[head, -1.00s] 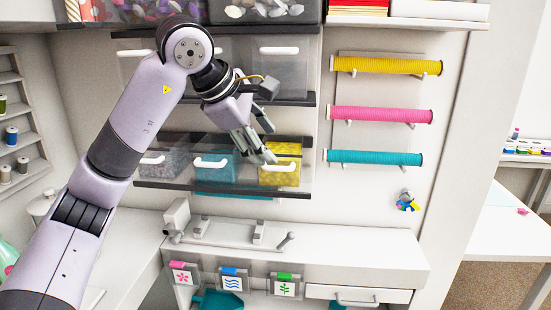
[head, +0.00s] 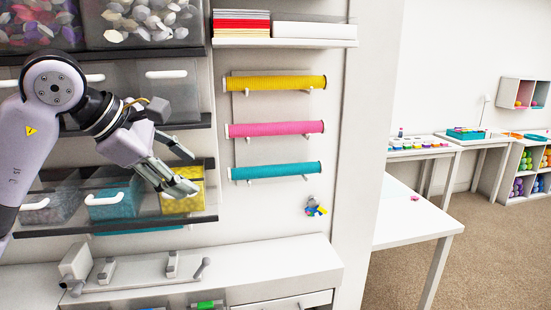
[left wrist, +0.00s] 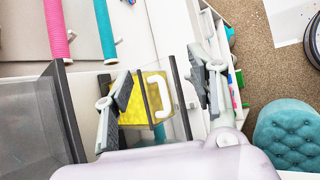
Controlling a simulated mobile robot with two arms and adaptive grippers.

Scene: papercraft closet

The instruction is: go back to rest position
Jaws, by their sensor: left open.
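My left gripper (head: 178,168) is open and empty. In the head view it is in front of the shelf of drawers, before the yellow drawer (head: 182,203). In the left wrist view its two fingers (left wrist: 160,90) stand wide apart, with the yellow drawer (left wrist: 133,103) and its white handle visible between and beyond them. I cannot tell the exact gap to the drawer. My left arm (head: 30,135) comes in from the left edge. My right gripper does not show in either view.
Yellow (head: 278,83), pink (head: 275,129) and teal (head: 275,171) rolls hang on the wall. A white bench (head: 250,268) runs below. A white table (head: 410,220) stands at the right, with open carpet (head: 495,265) beyond. A teal tufted stool (left wrist: 287,135) shows in the left wrist view.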

